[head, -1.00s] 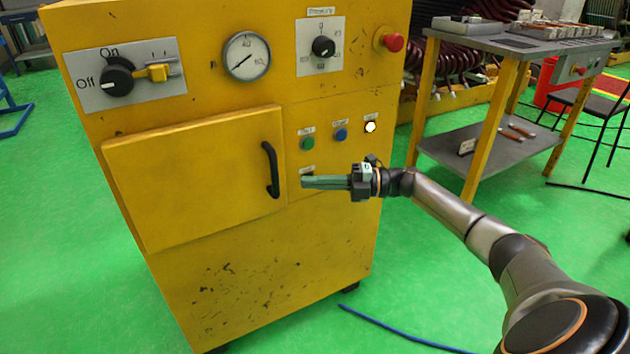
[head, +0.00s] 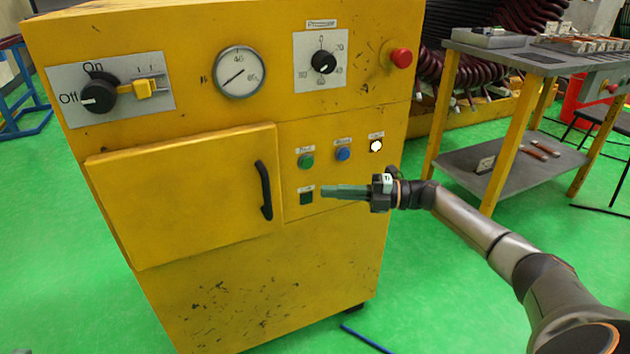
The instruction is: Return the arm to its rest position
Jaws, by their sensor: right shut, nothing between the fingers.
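My right arm (head: 470,222) comes in from the lower right. My right gripper (head: 324,191) is shut and empty, its green fingers pointing left. In the picture its tips lie just right of a dark green switch (head: 306,197) on the yellow machine's (head: 280,290) front. I cannot tell the gap between tips and panel. My left gripper is not in view.
The machine has a closed door with a black handle (head: 263,190), green (head: 306,161), blue (head: 343,154) and white (head: 376,146) buttons, knobs, a gauge (head: 241,72) and a red stop button (head: 400,58). A grey-topped table (head: 500,52) stands behind right. Green floor is open at right.

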